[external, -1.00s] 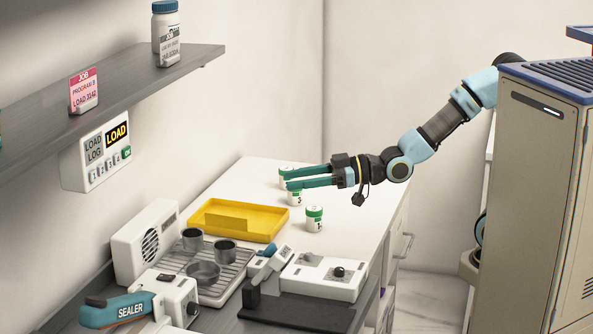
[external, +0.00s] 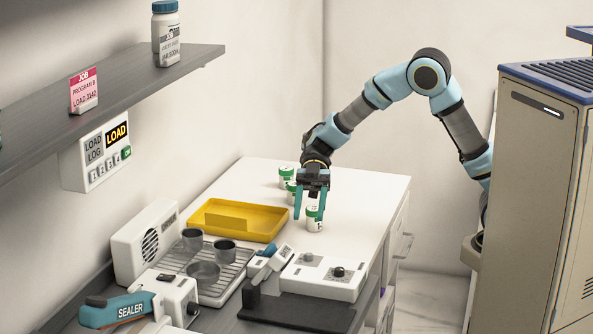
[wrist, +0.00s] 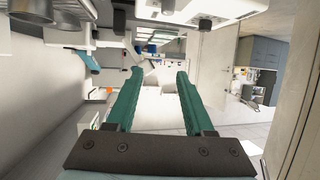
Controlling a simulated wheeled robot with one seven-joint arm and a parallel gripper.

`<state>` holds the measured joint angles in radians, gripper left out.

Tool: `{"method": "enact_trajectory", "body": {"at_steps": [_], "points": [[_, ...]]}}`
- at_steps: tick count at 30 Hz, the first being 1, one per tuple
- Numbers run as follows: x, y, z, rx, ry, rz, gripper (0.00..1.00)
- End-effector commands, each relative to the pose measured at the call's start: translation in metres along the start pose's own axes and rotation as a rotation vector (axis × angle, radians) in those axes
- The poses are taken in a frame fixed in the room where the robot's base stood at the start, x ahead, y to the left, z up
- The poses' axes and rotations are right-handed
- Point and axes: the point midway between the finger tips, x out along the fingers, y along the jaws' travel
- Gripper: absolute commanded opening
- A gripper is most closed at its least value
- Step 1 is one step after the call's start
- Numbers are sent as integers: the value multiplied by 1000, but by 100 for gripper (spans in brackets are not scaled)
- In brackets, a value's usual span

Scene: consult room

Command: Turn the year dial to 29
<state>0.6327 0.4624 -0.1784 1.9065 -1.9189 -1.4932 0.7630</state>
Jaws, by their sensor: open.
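My gripper (external: 309,212) points down over the white counter in the external view, its teal fingers apart. It overlaps a small white pot with a green lid (external: 314,224) in the picture; I cannot tell whether it touches it. In the wrist view my open gripper (wrist: 160,74) has nothing clearly held between its fingers. No dial marked as a year is readable. A white box (external: 318,287) with a dark knob (external: 338,271) and a pale knob stands nearer the camera. A white and teal handheld device (external: 264,264) leans beside it; its markings are too small to read.
A yellow tray (external: 250,234) lies left of my gripper. More green-lidded pots (external: 286,170) stand behind. A rack with metal cups (external: 225,250), a sealer (external: 125,310) and a dark mat (external: 300,312) fill the front. A shelf (external: 110,85) overhangs the left.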

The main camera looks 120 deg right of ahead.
Motion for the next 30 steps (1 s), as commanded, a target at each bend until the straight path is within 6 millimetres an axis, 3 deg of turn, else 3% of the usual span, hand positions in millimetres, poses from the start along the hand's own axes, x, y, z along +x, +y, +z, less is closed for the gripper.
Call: {"method": "enact_trajectory", "body": {"at_steps": [8, 16, 21, 30], "points": [[7, -4, 28, 17, -17, -27, 53], [25, -3, 73, 16, -17, -26, 53], [46, -4, 70, 9, -15, -26, 53], [54, -4, 71, 10, -16, -23, 53]]}}
